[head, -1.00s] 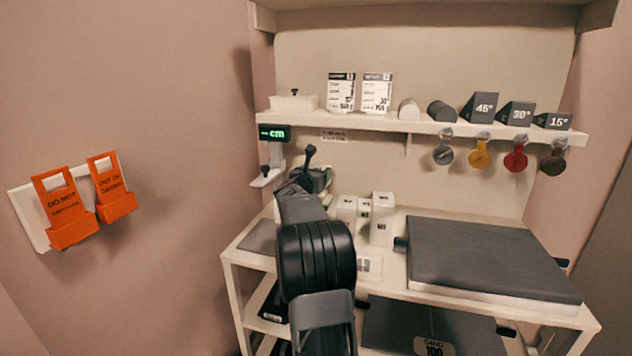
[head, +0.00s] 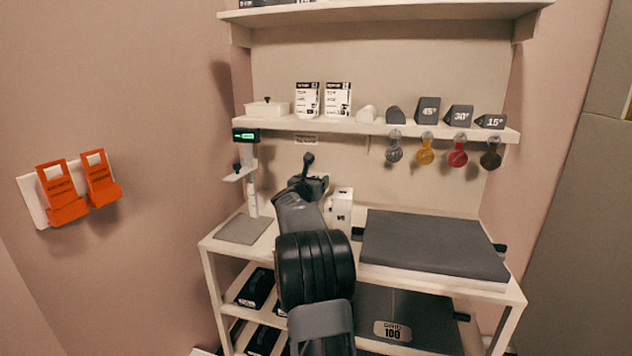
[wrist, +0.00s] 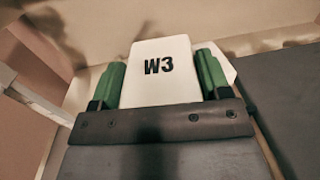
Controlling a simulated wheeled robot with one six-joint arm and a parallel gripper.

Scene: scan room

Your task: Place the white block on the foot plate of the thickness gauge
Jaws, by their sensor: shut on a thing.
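A white block marked W3 (wrist: 160,68) is held between the green finger pads of my gripper (wrist: 160,85) in the wrist view. In the head view my own arm hides the fingertips and the held block. The thickness gauge (head: 252,190) stands at the left end of the bench, with a green-lit display (head: 246,135) on top and a jaw arm partway up its post. Its grey foot plate (head: 242,229) lies flat at the bench's left front and looks empty. My gripper is to the right of the gauge, apart from the foot plate.
White blocks (head: 341,208) stand on the bench right of my arm. A dark grey pad (head: 433,245) covers the right side. The shelf (head: 365,126) above holds cards, a lidded box and angled wedges, with coloured tags hanging below. Orange holders (head: 78,188) are on the left wall.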

